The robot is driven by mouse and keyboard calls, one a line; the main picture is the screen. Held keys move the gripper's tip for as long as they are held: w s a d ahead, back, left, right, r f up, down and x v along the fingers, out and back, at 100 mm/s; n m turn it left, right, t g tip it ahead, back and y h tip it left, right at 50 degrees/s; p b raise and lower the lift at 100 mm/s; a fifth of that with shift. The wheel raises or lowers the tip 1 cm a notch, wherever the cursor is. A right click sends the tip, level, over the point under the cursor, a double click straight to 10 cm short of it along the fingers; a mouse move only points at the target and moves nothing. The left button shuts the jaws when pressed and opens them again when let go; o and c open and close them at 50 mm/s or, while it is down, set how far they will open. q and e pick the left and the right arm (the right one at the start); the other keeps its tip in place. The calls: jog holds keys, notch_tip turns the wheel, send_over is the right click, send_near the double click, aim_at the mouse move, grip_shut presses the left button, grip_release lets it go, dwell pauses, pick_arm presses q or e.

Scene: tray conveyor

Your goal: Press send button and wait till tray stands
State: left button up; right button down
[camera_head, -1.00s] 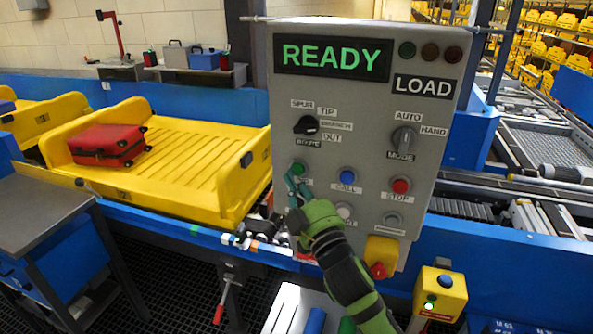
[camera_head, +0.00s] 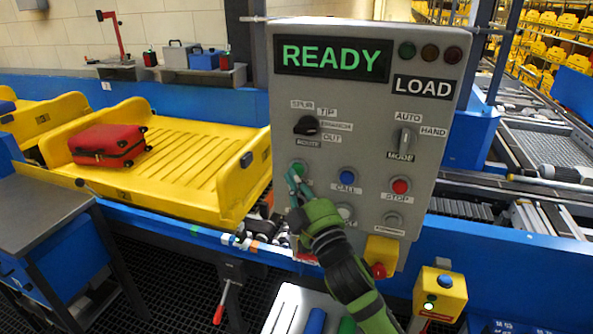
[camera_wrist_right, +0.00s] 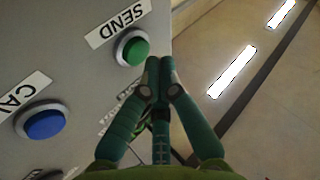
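The green send button (camera_head: 299,168) is on the grey control panel (camera_head: 360,220); its SEND label reads upside down in the right wrist view, where the button (camera_wrist_right: 134,48) shows whole. My right gripper (camera_head: 292,177) is in front of the panel just below the button, partly hiding its label. Its two fingertips (camera_wrist_right: 160,70) are together with nothing between them. In the wrist view they appear beside the button; contact cannot be told. The yellow tray (camera_head: 190,165) carries a red suitcase (camera_head: 108,146) at its left end. My left gripper is out of view.
The panel display (camera_head: 337,57) reads READY. A blue call button (camera_head: 347,176) and a red stop button (camera_head: 400,186) are close by. A yellow box (camera_head: 440,294) with a blue button stands lower right. A grey table (camera_head: 40,220) is at left.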

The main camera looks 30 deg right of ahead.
jog(key=shift+w+d, duration=0.2)
jog(key=shift+w+d, duration=0.3)
jog(key=shift+d, duration=0.05)
dwell(0.9)
jog(key=shift+a, duration=0.1)
jog(key=shift+s+a, duration=0.55)
jog(key=shift+s, duration=0.1)
